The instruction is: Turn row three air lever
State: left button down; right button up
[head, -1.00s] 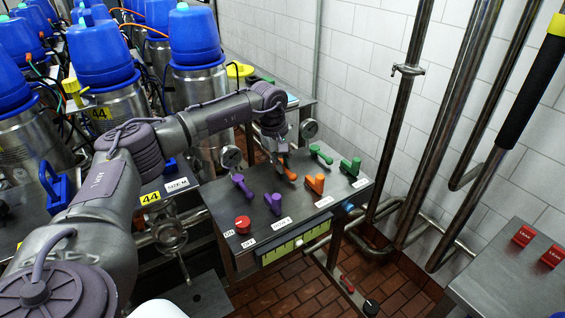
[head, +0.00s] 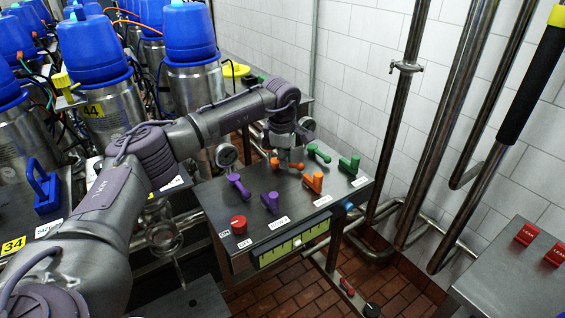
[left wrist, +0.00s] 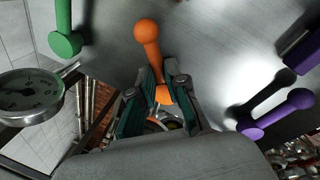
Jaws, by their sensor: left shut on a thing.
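A metal panel (head: 248,215) bears pairs of purple, orange and green levers. My left gripper (head: 290,158) reaches down over the far orange lever (head: 298,166), partly hiding it. In the left wrist view, its two fingers (left wrist: 158,98) are shut on the hub end of this orange lever (left wrist: 148,34), whose round knob sticks out beyond them. The near orange lever (head: 313,182) stands free beside it. The panel's small labels are too small to read surely, so I cannot tell which lever is the air one. My right gripper is not in view.
Purple levers (head: 238,185) and green levers (head: 319,153) flank the orange ones closely. A red knob (head: 239,224) sits at the front left corner. A pressure gauge (left wrist: 30,95) is near the wrist. Steel pipes (head: 404,130) stand right of the panel; blue-lidded canisters (head: 185,35) stand behind left.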

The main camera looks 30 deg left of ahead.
pick_arm(q)
jog(key=n, duration=0.3)
jog(key=w+n+y, duration=0.1)
jog(key=shift+a+r+n+b, duration=0.1)
jog(key=shift+a+n+b, duration=0.2)
jog(key=shift+n+b, duration=0.1)
jog(key=shift+w+a+n+g+y, duration=0.1)
jog(key=shift+w+a+n+g, duration=0.1)
jog(key=shift+n, duration=0.65)
jog(key=shift+w+a+n+g+y, duration=0.1)
jog(key=shift+n+g, duration=0.1)
jog(key=shift+n, duration=0.7)
jog(key=shift+w+a+n+g+y, duration=0.1)
jog(key=shift+w+n+g, duration=0.1)
jog(key=shift+n, duration=0.65)
jog(key=shift+s, duration=0.1)
jog(key=c, duration=1.2)
grip_release()
jog(key=shift+s, duration=0.1)
